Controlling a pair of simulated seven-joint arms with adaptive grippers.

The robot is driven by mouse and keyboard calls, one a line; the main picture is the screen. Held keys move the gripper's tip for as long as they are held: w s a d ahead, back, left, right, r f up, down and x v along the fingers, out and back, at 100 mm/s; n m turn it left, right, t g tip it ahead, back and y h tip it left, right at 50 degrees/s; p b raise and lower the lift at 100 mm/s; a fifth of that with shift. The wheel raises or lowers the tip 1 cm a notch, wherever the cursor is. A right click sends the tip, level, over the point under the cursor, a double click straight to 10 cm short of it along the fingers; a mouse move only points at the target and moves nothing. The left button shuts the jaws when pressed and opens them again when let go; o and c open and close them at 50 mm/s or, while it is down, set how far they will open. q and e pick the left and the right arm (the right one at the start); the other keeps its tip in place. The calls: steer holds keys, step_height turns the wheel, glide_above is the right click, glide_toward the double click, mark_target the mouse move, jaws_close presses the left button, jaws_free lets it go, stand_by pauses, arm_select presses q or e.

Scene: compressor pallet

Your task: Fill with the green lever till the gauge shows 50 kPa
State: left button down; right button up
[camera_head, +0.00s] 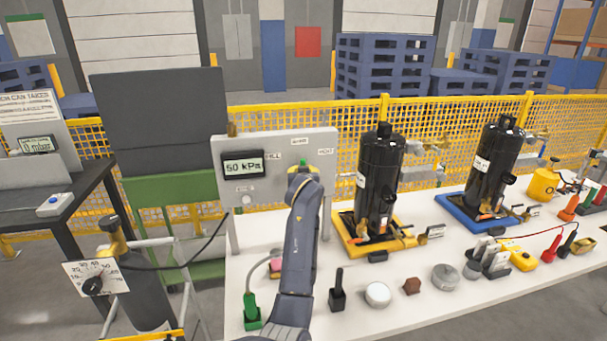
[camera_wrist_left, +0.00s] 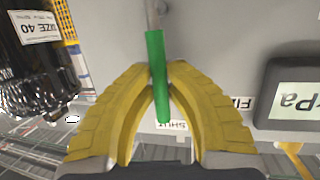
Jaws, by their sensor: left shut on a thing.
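The green lever (camera_head: 303,162) is on the grey gauge panel, mostly hidden behind my left gripper in the head view. In the left wrist view the green lever (camera_wrist_left: 157,70) lies between the two yellow fingers, its free end at the SHUT label (camera_wrist_left: 178,126). The FILL label (camera_wrist_left: 243,103) is off to one side. My left gripper (camera_head: 301,174) is shut on the lever; its fingertips (camera_wrist_left: 163,80) close on either side of it. The gauge (camera_head: 243,165) on the panel reads 50 kPa. My right gripper is in neither view.
Two black compressors stand on a yellow tray (camera_head: 352,238) and a blue tray (camera_head: 452,206) right of the panel. Several small parts lie on the white table (camera_head: 420,315). A grey cylinder with a dial plate (camera_head: 96,282) stands at left. A yellow mesh fence (camera_head: 440,125) runs behind.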

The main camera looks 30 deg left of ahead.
arm_select(q)
steer(key=c, duration=1.4)
jaws_free()
steer(key=shift+o, duration=0.2)
steer(key=v, duration=0.7)
steer(key=shift+s, duration=0.2)
steer(key=shift+d, duration=0.15)
